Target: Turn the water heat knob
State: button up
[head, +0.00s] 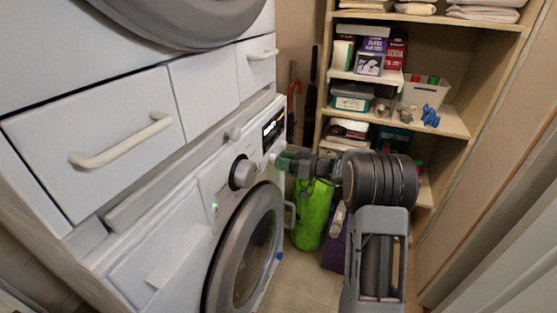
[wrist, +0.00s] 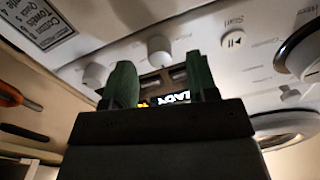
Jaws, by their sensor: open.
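The washing machine's control panel (head: 222,168) runs below the drawers in the head view. My gripper (head: 283,160) is at the panel's right end, beside the lit display (head: 272,127). In the wrist view its two green fingers (wrist: 161,82) are spread apart, with nothing seen held. A small white knob (wrist: 160,50) shows beyond the gap between the fingertips; contact cannot be told. Another white knob (wrist: 95,75) is left of the left finger, partly hidden. I cannot read which knob is the water heat one.
The round washer door (head: 245,250) is below the panel. A drawer handle (head: 122,142) sticks out at the left. A green bag (head: 312,212) stands on the floor behind my arm. Shelves (head: 447,120) with boxes stand at the right.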

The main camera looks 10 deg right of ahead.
jog(key=shift+x, duration=1.05)
jog(key=c, duration=0.9)
